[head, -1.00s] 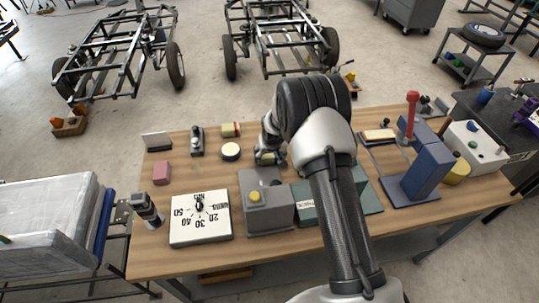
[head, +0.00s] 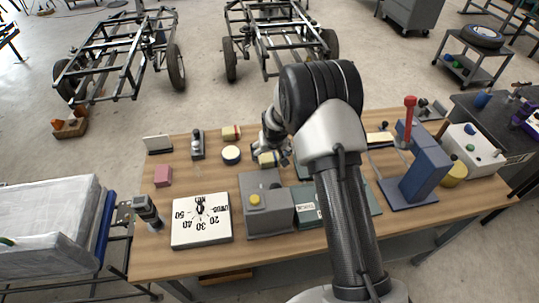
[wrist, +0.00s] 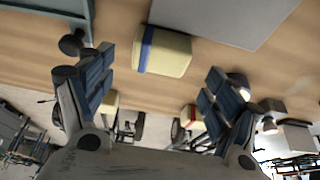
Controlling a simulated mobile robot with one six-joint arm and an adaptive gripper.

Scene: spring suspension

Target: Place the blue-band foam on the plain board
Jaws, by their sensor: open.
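The blue-band foam (wrist: 164,52) is a cream block with a blue band at one end. In the wrist view it lies on the wooden table, beyond the fingertips and roughly between them. In the head view it (head: 267,159) shows just below my gripper (head: 274,146), partly covered. My gripper (wrist: 160,88) is open in the wrist view, with nothing between its fingers. A green board (head: 308,213) with a white label lies right of the grey box, partly behind my arm. I cannot tell which surface is the plain board.
The grey box (head: 266,209) with a yellow button stands nearer. A white dial board (head: 201,219) lies left of it. A blue stand (head: 420,175) rises at right.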

